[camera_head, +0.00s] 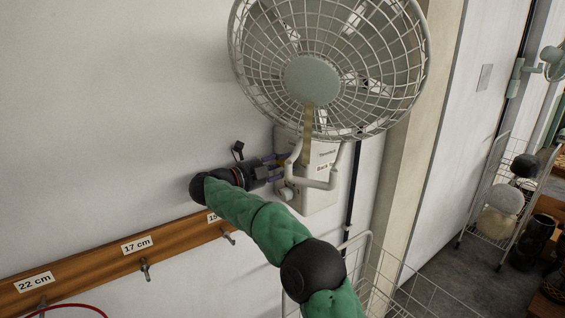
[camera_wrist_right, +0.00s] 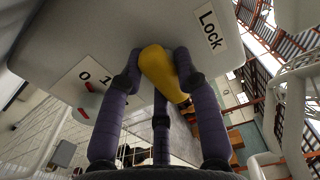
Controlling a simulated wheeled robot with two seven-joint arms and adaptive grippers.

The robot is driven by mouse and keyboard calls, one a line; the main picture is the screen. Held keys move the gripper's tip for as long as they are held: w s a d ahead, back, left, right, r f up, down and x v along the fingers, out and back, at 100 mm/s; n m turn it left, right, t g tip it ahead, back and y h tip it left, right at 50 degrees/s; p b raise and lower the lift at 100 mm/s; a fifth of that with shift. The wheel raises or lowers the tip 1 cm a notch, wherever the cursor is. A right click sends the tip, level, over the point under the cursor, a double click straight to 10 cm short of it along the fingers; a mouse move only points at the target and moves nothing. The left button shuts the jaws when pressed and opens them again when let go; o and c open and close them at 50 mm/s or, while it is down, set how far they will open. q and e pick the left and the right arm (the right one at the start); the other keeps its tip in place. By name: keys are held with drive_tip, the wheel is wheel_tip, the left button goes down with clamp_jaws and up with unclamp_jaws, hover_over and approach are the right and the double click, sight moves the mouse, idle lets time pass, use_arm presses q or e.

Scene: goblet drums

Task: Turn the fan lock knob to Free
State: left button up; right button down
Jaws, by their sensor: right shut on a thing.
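The fan (camera_head: 312,80) has a round wire cage and hangs on the wall over a pale control box (camera_head: 322,190). The yellow lock knob (camera_wrist_right: 163,72) shows in the wrist view under the box, beside a "Lock" label (camera_wrist_right: 210,30). Its long body slants toward the lower right in that view. My right gripper (camera_head: 281,165) reaches the box's left side in the head view. In the wrist view its purple fingers (camera_wrist_right: 156,68) are shut on the knob, one on each side. No "Free" label is visible. My left gripper is not in view.
A switch plate marked 0 and 1 (camera_wrist_right: 85,85) sits on the box near the knob. The fan's bent pale bracket (camera_head: 315,180) is close to my right gripper. A wooden hook rail (camera_head: 110,252) runs along the wall below. Wire racks (camera_head: 495,195) stand at right.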

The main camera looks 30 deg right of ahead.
drive_tip(key=shift+n, duration=0.3)
drive_tip(key=c, duration=0.9)
unclamp_jaws()
drive_tip(key=shift+a, duration=0.1)
drive_tip(key=a, duration=0.8)
drive_tip(key=s+a, duration=0.1)
drive_tip(key=a, duration=0.2)
drive_tip(key=shift+a, duration=0.4)
drive_tip(key=shift+f, duration=0.1)
